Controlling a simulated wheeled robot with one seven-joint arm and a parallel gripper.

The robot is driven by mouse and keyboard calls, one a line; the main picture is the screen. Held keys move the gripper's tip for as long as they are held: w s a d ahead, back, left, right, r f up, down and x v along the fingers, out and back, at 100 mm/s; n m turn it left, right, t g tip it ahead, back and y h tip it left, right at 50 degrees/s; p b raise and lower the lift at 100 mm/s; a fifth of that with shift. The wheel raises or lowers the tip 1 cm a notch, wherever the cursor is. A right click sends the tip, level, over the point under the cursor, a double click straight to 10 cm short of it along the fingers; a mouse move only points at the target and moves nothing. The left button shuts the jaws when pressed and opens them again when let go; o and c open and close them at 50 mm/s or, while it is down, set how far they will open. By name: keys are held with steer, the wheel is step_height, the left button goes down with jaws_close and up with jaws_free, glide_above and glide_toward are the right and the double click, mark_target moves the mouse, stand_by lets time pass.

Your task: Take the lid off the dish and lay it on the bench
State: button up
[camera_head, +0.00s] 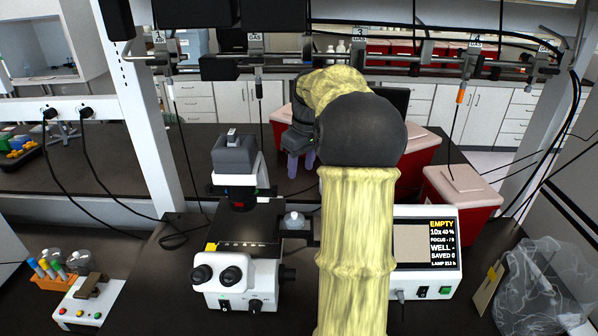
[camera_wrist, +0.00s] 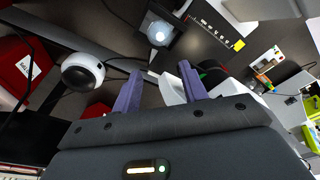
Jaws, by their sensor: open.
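A small round, pale, clear-looking piece (camera_head: 293,220) sits on a dark square holder beside the microscope stage (camera_head: 245,222). It looks like the lidded dish, but I cannot tell lid from dish at this size. In the wrist view the same round piece (camera_wrist: 158,34) lies beyond my fingertips, toward the top. My gripper (camera_head: 300,165) has purple fingers and hangs behind and above it, partly hidden by my arm. In the wrist view my gripper (camera_wrist: 161,72) is open, with nothing between the fingers. The dark bench (camera_head: 165,300) lies under everything.
The white microscope (camera_head: 235,285) stands left of my arm, and a display (camera_head: 425,252) reading EMPTY stands right. Red bins (camera_head: 460,200) are behind. A tube rack (camera_head: 52,270) and button box (camera_head: 85,305) stand at left; a clear bag (camera_head: 545,285) is at right. A rail with cables crosses above.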

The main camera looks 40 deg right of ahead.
mark_target(294, 214)
steer(key=w+f+p, duration=0.1)
steer(key=f, duration=0.4)
steer(key=f+p, duration=0.2)
steer(key=f, duration=0.4)
steer(key=w+f+p, duration=0.1)
steer(key=f, duration=0.5)
steer(key=shift+w+a+f, duration=0.1)
steer(key=shift+w+a, duration=0.1)
steer(key=shift+w, duration=0.1)
jaws_close()
